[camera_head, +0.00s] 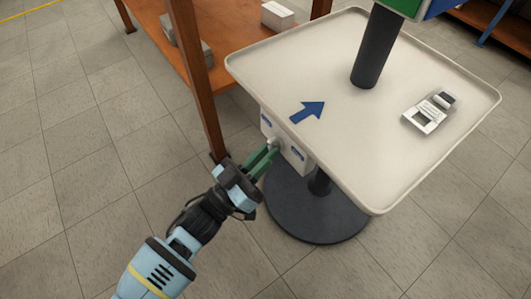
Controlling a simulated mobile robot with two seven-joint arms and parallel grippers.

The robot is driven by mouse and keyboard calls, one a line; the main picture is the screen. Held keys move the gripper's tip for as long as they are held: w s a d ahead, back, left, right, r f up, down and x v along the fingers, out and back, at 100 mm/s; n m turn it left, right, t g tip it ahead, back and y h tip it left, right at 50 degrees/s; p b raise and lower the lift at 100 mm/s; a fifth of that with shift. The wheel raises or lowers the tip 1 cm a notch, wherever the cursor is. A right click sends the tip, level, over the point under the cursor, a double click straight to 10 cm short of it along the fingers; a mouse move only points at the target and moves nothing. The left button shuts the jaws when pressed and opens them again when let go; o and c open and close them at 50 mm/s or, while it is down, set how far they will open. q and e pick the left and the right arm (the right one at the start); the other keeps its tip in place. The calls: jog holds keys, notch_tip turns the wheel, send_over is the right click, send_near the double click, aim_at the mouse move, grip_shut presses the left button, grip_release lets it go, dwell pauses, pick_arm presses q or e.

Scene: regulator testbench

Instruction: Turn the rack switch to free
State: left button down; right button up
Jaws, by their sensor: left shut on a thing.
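The rack switch (275,144) is a small pale knob on the front of a white box (293,154) with blue labels. The box sits under the near left edge of the white tray table. My left gripper (268,150), with green fingers, reaches up from the lower left and is shut on the knob. The fingers partly cover the knob, so its exact turn angle cannot be told. The label words are too small to read. My right gripper is not in view.
The tray table (350,130) has a raised rim, a blue arrow, a dark post (377,45) and a small grey-white device (430,110). A round dark base (315,215) stands below. An orange-brown rack (195,75) with boxes is close on the left. The floor at lower left is clear.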

pick_arm(q)
jog(key=shift+w+a+r+m+g+h+p, duration=0.2)
jog(key=shift+m+g+h, duration=0.3)
jog(key=shift+m+g, duration=1.5)
jog(key=shift+w+f+m+g+h+p, duration=0.15)
jog(key=shift+m+g+h+p, duration=0.3)
jog(key=shift+m, duration=3)
jog(key=shift+w+a+r+m+g+h+p, duration=0.15)
jog(key=shift+m+g+h, duration=0.4)
jog(key=shift+m+g, duration=1.45)
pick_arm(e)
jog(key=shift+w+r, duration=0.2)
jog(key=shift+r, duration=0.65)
pick_arm(q)
jog(key=shift+s+f+m+t, duration=0.1)
jog(key=shift+m+t, duration=0.65)
jog(key=shift+m, duration=0.2)
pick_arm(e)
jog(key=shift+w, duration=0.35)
pick_arm(q)
jog(key=c, duration=1.5)
grip_release()
jog(key=shift+o, duration=0.2)
